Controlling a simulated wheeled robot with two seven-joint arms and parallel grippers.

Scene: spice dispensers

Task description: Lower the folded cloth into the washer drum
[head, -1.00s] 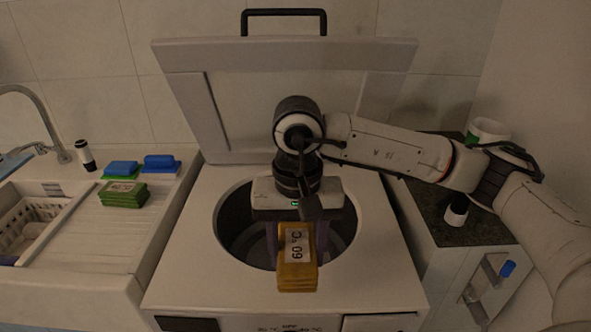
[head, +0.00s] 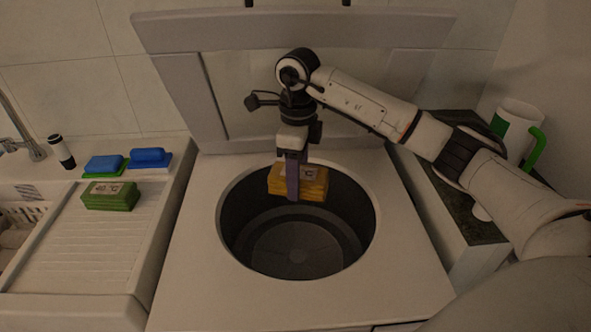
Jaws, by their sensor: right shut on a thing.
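A folded yellow-orange cloth (head: 315,186) with a white label hangs in my right gripper (head: 292,190), over the back part of the washer drum opening. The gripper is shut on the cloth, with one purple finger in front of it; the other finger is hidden. The washer drum (head: 297,245) is round, dark and open at the top, and its visible floor is empty. The cloth's lower edge appears near the rim level; its exact depth cannot be told. My left gripper is not in view.
The raised washer lid (head: 290,32) stands behind the opening. The washer top around the drum is clear.

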